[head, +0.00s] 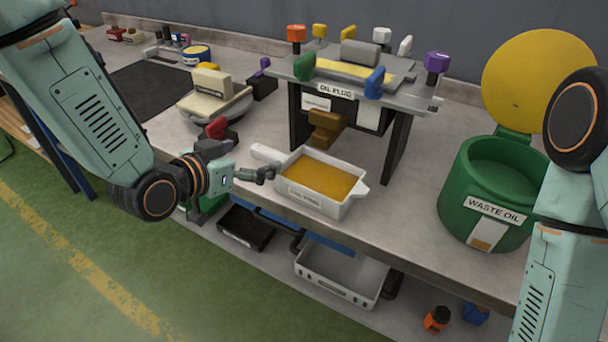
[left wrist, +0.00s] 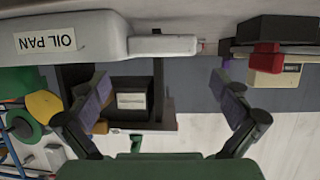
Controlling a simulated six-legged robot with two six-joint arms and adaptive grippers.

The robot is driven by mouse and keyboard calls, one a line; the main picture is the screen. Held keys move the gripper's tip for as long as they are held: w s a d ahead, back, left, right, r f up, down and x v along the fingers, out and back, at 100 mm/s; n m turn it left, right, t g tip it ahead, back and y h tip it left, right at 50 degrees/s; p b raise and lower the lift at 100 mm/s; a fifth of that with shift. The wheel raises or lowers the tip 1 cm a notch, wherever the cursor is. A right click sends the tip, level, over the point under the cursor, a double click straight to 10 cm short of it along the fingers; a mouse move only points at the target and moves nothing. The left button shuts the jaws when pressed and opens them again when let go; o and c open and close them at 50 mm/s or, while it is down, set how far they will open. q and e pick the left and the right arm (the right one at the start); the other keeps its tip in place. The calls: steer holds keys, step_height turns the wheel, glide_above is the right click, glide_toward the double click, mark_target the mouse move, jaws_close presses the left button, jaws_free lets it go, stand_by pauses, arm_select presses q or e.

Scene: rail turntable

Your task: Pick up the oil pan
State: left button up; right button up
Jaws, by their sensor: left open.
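The oil pan (head: 318,203) is a white tray of amber oil with a front label. It stands on the bench near the front edge, its stubby handle (head: 267,154) pointing left. In the left wrist view the pan (left wrist: 70,37) appears upside down at the upper left, with its handle (left wrist: 163,46) across the top middle. My left gripper (head: 268,174) is in front of the handle, left of the pan. In the left wrist view its two fingers (left wrist: 163,95) are spread wide with nothing between them. My right arm shows at the right; its gripper is out of view.
The oil plug stand (head: 396,140) with coloured knobs rises behind the pan. A green waste oil bin (head: 455,190) with a raised yellow lid (head: 535,75) stands at right. A red-handled part (head: 215,128) is left of the handle. A white tray (head: 345,270) lies below the bench.

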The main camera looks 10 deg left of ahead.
mark_target(271, 150)
arm_select(q)
steer(key=shift+w+f, duration=0.25)
steer(key=x, duration=0.4)
steer(key=shift+d+b, duration=0.3)
steer(key=shift+b, duration=0.05)
steer(key=shift+w+f, duration=0.35)
steer(key=shift+w, duration=0.4)
steer(key=shift+s+d, duration=0.1)
steer(key=shift+d, duration=0.05)
steer(key=shift+c, duration=1)
steer(key=c, duration=1.1)
steer(key=shift+r, duration=0.15)
